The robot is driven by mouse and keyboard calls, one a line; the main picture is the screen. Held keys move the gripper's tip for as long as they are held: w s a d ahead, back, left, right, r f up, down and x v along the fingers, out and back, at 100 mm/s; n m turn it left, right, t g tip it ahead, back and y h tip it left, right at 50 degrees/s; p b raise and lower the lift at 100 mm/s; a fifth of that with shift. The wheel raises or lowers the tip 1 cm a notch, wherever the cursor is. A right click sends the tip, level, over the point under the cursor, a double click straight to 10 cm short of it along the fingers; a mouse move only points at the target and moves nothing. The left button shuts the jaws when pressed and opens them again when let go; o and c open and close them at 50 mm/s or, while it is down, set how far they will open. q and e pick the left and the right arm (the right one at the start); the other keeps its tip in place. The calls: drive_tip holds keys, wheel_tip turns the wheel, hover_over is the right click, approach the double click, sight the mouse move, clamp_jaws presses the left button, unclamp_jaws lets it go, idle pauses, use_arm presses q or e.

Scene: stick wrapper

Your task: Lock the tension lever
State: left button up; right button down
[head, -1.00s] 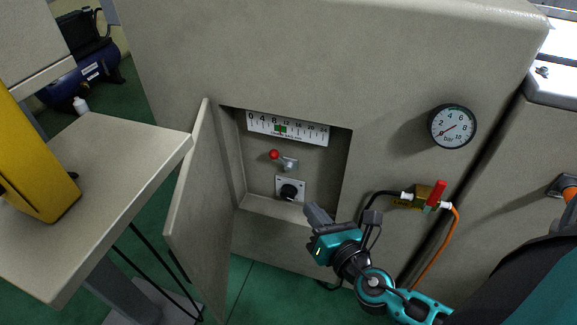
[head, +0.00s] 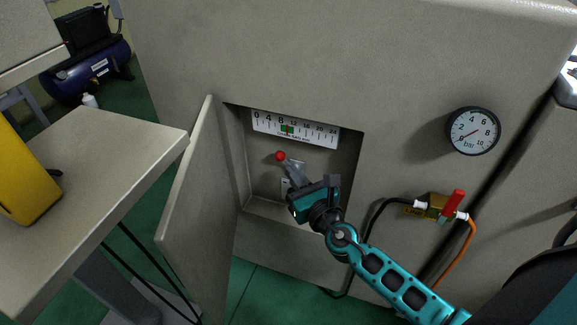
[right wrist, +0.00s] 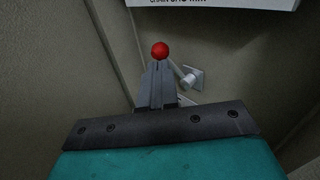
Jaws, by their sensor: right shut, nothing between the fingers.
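The tension lever's red ball knob (head: 280,156) shows inside the open wall recess, below the white scale. In the right wrist view the red knob (right wrist: 160,50) sits just beyond my fingertips, with the lever's metal pivot (right wrist: 191,77) to the right. My right gripper (head: 291,170) is shut and empty, reaching into the recess, its tips close to the knob. I cannot tell whether they touch it. The gripper's joined fingers also show in the right wrist view (right wrist: 158,72). My left gripper is not in view.
The recess door (head: 190,200) stands open on the left. A scale (head: 295,129) with a green mark is above the lever. A pressure gauge (head: 473,131) and a red-handled valve (head: 452,203) with hoses are on the right. A table (head: 95,165) stands at left.

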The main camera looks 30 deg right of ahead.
sight(279, 160)
drive_tip(key=shift+w, duration=1.7)
drive_tip(key=p, duration=0.4)
drive_tip(key=shift+w+a+r+n+g, duration=0.15)
drive_tip(key=shift+w+r+n+g, duration=0.05)
drive_tip(key=shift+r+n+g, duration=0.15)
drive_tip(key=p, duration=0.3)
drive_tip(key=shift+w+a+f+n+g, duration=0.1)
drive_tip(key=shift+w+a+n+g, duration=0.15)
drive_tip(key=shift+g, duration=0.1)
drive_tip(key=shift+f, duration=0.15)
drive_tip(key=shift+w+a+f, duration=0.15)
drive_tip(key=shift+w+f, duration=0.05)
drive_tip(key=shift+f, duration=0.05)
drive_tip(key=shift+s, duration=0.15)
